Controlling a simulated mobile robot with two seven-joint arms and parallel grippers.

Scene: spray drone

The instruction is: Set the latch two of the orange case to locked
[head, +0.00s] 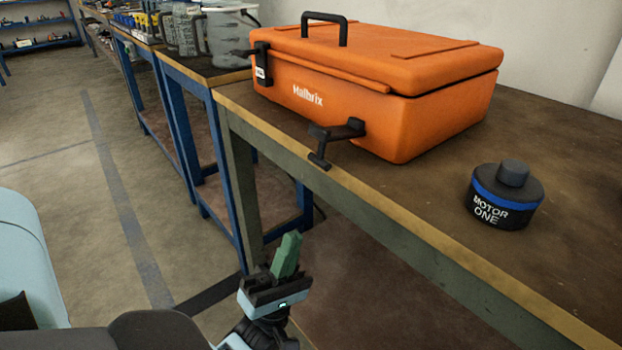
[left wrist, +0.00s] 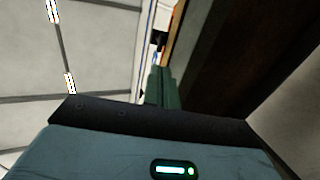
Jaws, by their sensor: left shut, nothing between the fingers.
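The orange case (head: 350,100), marked "Halbrix", sits on the workbench with its lid down, its front facing me. A black latch (head: 337,138) near its right front corner sticks outward from the case, its T-shaped end over the bench edge. Another black latch (head: 262,65) with a white label stands upright against the left front corner. I cannot read which is latch two. My left gripper (head: 287,256) is shut and empty, its green fingers pointing up, in front of and below the bench edge, apart from the case. Its fingers also show in the left wrist view (left wrist: 158,86). My right gripper is out of view.
A black, blue-banded motor labelled "MOTOR ONE" (head: 507,195) stands on the workbench (head: 430,215) right of the case. Grey containers (head: 228,38) stand on a farther bench at the back left. The floor (head: 60,150) at left is clear.

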